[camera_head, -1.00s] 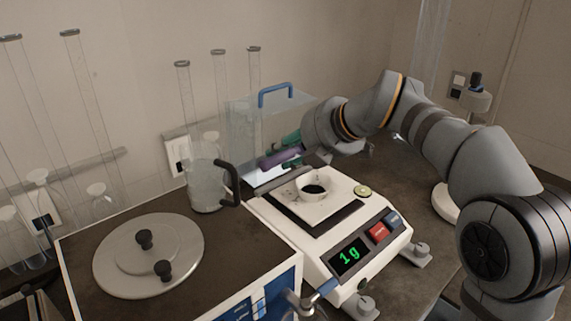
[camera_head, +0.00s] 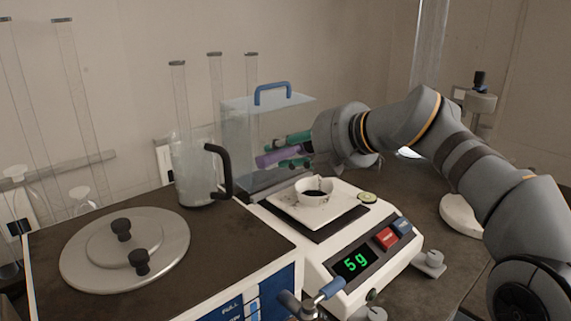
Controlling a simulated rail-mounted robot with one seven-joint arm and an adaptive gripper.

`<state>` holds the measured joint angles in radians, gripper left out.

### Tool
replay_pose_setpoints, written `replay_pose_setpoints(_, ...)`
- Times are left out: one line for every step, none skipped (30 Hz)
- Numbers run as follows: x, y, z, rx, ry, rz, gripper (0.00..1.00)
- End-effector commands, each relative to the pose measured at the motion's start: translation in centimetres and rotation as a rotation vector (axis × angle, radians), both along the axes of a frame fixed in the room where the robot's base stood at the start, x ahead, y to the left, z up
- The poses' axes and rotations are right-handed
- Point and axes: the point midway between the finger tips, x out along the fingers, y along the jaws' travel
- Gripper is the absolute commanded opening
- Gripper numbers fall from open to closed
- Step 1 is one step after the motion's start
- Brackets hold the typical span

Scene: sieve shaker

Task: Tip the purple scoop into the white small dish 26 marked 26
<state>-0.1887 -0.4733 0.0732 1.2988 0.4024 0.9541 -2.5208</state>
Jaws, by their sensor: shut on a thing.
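The purple scoop (camera_head: 275,157) is held in my gripper (camera_head: 295,150), which has green fingers shut on it. The scoop lies roughly level, just behind and above the white small dish (camera_head: 313,190). The dish stands on a white square plate (camera_head: 342,212) on the balance and holds some dark material. The marking 26 cannot be read on it. The inside of the scoop is not visible from here. The balance display (camera_head: 355,262) reads 5 g.
A clear box with a blue handle (camera_head: 272,90) stands behind the balance (camera_head: 335,275). A clear jug with a black handle (camera_head: 195,172) is to the left. A round metal lid (camera_head: 125,250) with black knobs lies at front left. Tall glass tubes line the wall.

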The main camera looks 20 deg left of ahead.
Motion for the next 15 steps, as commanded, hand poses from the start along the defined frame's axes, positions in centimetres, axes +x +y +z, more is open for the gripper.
replay_pose_setpoints(0.03,-0.04,-0.56,0.012,-0.007,-0.001,0.07)
replay_pose_setpoints(0.03,-0.05,-0.57,0.019,-0.009,-0.001,0.07)
replay_pose_setpoints(0.02,-0.05,-0.6,0.027,-0.013,0.0,0.07)
replay_pose_setpoints(0.0,-0.05,-0.61,0.034,-0.015,-0.001,0.07)
replay_pose_setpoints(-0.02,-0.06,-0.61,0.042,-0.017,0.0,0.07)
replay_pose_setpoints(-0.04,-0.07,-0.61,0.049,-0.022,0.0,0.07)
replay_pose_setpoints(-0.04,-0.09,-0.63,0.056,-0.024,0.0,0.07)
replay_pose_setpoints(-0.06,-0.11,-0.66,0.063,-0.027,0.001,0.07)
replay_pose_setpoints(-0.07,-0.15,-0.69,0.071,-0.03,0.0,0.07)
replay_pose_setpoints(-0.08,-0.17,-0.69,0.077,-0.033,0.0,0.07)
replay_pose_setpoints(-0.09,-0.19,-0.67,0.085,-0.036,0.0,0.07)
replay_pose_setpoints(-0.11,-0.24,-0.68,0.094,-0.04,0.001,0.07)
replay_pose_setpoints(-0.09,-0.24,-0.72,0.101,-0.042,0.0,0.07)
replay_pose_setpoints(-0.07,-0.26,-0.74,0.107,-0.045,-0.001,0.07)
replay_pose_setpoints(-0.06,-0.28,-0.75,0.115,-0.049,-0.001,0.07)
